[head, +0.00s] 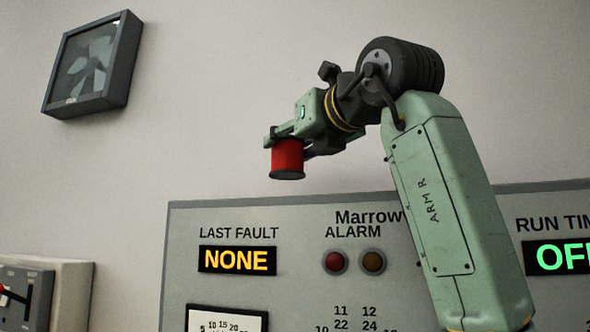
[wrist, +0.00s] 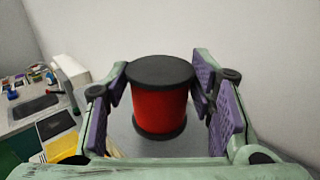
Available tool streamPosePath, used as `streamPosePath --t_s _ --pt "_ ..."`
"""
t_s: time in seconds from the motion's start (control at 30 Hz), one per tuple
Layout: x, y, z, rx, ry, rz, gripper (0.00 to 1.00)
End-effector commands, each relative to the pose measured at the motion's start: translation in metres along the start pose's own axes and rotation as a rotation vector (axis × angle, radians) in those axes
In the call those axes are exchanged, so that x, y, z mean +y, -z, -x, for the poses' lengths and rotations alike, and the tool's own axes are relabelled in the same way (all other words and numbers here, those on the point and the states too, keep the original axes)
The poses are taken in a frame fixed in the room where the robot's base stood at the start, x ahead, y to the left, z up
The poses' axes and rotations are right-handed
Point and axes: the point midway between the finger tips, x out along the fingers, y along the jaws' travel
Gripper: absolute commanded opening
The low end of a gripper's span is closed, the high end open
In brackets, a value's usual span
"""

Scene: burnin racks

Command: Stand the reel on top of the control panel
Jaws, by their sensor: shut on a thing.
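The reel (head: 287,157) is a red spool with dark end discs, held roughly upright. My gripper (head: 285,143) is shut on it, above the top edge of the control panel (head: 300,203) in the head view, with a visible gap below the reel. In the wrist view the reel (wrist: 160,108) sits between the purple-padded fingers of my gripper (wrist: 160,95). A grey surface shows beneath the reel there; its distance from the reel's bottom is hard to tell. My arm hides part of the panel's front.
A wall fan (head: 92,63) hangs at the upper left. A switch box (head: 45,290) is at the lower left. The wrist view shows a cluttered bench (wrist: 20,122) at the left, with a yellow item (wrist: 62,147).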

Motion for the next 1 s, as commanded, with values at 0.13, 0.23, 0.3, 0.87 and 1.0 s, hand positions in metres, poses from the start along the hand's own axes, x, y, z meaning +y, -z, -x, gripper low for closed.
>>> streamPosePath --t_s 0.13,0.23,0.3,0.87,1.0 --pt "-0.011 -0.002 -0.019 -0.001 -0.002 -0.001 0.12" --pt "-0.013 0.001 -0.024 -0.002 -0.001 0.0 0.12" --pt "-0.013 0.007 -0.025 -0.001 -0.003 0.001 0.12" --pt "-0.014 0.037 -0.024 -0.002 0.0 0.001 0.12" --pt "-0.014 0.04 -0.024 0.0 0.0 0.001 0.52"
